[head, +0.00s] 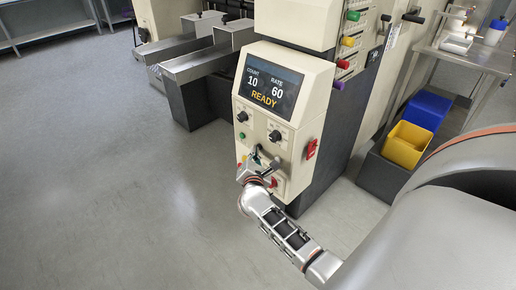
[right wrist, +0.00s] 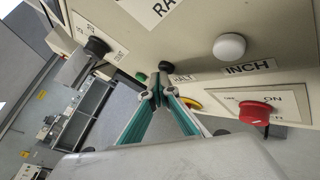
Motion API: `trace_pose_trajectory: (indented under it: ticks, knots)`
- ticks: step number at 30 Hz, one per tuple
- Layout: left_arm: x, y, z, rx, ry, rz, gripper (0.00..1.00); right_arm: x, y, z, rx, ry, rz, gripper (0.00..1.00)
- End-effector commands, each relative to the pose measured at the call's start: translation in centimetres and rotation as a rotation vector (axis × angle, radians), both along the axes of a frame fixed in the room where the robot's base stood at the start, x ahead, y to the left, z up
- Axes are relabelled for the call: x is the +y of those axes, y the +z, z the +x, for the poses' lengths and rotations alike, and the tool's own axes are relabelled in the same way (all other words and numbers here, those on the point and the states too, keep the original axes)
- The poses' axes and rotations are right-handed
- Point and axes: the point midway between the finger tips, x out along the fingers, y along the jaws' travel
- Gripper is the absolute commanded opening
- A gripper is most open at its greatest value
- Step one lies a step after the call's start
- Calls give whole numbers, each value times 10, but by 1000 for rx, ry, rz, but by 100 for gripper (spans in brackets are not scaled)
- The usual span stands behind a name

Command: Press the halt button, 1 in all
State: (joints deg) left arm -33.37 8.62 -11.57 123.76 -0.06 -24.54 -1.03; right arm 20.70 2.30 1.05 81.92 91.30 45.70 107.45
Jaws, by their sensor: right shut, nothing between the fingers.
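The cream control panel (head: 278,120) stands at the centre of the head view, its screen (head: 270,86) reading COUNT 10, RATE 60, READY. My right gripper (head: 258,163) is at the panel's lower part and covers some of the buttons. In the right wrist view its fingertips (right wrist: 158,90) are together, with nothing between them. A dark button (right wrist: 165,66) lies just beyond the tips, beside a partly hidden label (right wrist: 184,77) that seems to read HALT. Whether the tips touch the button cannot be told. My left gripper is out of view.
Close by are a green button (right wrist: 141,77), a white button (right wrist: 229,47) labelled INCH, a yellow and red control (right wrist: 190,102) partly behind the fingers and a red switch (right wrist: 255,112) marked ON. Grey floor (head: 130,210) left of the machine is clear.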

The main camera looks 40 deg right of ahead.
Motion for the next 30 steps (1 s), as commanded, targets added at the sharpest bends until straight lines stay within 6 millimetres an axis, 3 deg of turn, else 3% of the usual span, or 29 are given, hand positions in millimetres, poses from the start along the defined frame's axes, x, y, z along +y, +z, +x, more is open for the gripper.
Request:
trace_pose_trajectory:
  ticks: [9, 20, 30]
  knots:
    - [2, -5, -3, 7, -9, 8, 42, 14, -1, -1, 1, 1, 1, 0]
    - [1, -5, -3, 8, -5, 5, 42, 16, 0, -1, 1, 1, 1, 0]
    - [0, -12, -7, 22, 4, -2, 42, 41, -2, -4, 2, 0, 1, 0]
